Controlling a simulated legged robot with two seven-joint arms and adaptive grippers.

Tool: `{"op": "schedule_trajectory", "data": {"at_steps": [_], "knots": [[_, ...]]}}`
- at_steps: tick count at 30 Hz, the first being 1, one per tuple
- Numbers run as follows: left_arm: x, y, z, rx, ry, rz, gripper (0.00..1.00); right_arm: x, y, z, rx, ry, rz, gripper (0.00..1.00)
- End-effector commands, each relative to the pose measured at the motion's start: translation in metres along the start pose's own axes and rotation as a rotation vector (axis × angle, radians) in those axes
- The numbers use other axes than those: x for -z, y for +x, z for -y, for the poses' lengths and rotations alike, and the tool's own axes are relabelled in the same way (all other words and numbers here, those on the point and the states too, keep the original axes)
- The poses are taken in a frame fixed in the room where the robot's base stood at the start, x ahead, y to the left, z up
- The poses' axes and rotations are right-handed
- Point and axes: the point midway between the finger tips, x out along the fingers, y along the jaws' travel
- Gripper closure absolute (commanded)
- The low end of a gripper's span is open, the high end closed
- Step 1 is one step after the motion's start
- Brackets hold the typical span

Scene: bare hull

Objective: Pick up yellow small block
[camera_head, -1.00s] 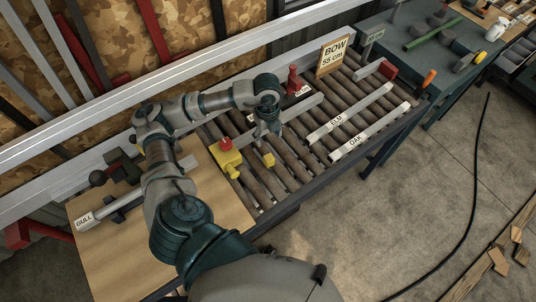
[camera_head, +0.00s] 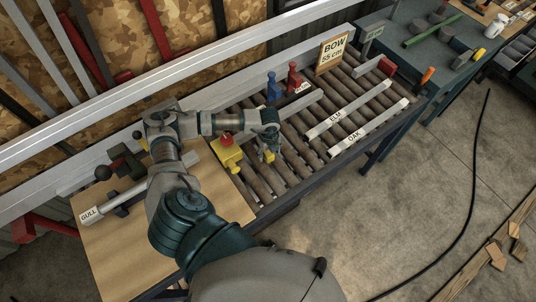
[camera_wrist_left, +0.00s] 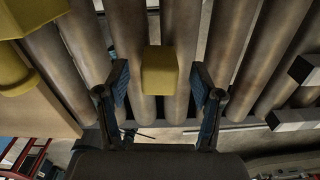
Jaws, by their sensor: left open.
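The small yellow block (camera_wrist_left: 160,70) lies on the rollers. In the left wrist view it sits between and slightly beyond the two open fingers of my left gripper (camera_wrist_left: 161,90), with a gap on each side. In the head view my left gripper (camera_head: 268,152) is directly over the block, which is mostly hidden there, with some yellow showing among the fingers. My right gripper is not in view.
A larger yellow piece with a red knob (camera_head: 227,153) stands just left of the gripper. Bars labelled ELM (camera_head: 337,121) and OAK (camera_head: 367,130) lie to the right on the roller conveyor (camera_head: 290,170). Blue (camera_head: 273,87) and red (camera_head: 293,78) figures stand behind. A wooden board (camera_head: 120,250) is at left.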

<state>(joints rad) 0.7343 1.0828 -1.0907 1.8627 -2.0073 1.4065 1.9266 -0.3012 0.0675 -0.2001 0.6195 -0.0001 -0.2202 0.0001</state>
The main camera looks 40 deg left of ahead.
Motion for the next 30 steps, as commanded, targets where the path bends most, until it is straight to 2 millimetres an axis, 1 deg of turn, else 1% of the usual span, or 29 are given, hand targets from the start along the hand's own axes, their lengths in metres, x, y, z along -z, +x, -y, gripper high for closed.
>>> {"op": "schedule_trajectory", "data": {"at_steps": [1,4,11,12,14,15,17,18,19,27,30], "knots": [[0.0,0.006,-0.001,-0.003,-0.001,0.0,0.33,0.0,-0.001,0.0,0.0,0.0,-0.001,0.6],[0.0,0.014,-0.001,-0.002,0.0,-0.001,0.33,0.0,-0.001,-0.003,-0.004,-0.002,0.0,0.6],[-0.003,0.017,-0.003,-0.001,0.0,-0.003,0.33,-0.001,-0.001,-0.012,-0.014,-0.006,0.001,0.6],[-0.003,0.017,-0.002,-0.001,0.0,-0.003,0.43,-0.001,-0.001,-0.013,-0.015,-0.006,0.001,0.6],[-0.003,0.017,-0.002,-0.001,0.0,-0.003,0.58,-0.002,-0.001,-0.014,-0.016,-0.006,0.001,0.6],[-0.003,0.017,-0.002,-0.001,0.0,-0.003,0.68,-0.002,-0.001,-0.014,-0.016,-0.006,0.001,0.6],[-0.003,0.017,-0.002,-0.001,0.0,-0.003,0.83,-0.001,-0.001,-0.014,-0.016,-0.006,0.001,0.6],[-0.003,0.017,-0.002,-0.001,0.0,-0.003,0.93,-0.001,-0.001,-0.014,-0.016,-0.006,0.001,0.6],[-0.003,0.017,-0.002,-0.001,0.0,-0.003,0.98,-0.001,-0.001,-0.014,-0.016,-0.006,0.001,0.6],[-0.002,0.016,-0.002,-0.002,0.0,-0.002,0.98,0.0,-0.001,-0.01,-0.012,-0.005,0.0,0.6],[-0.002,0.013,-0.002,0.0,0.0,-0.002,0.98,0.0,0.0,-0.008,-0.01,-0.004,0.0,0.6]]}}
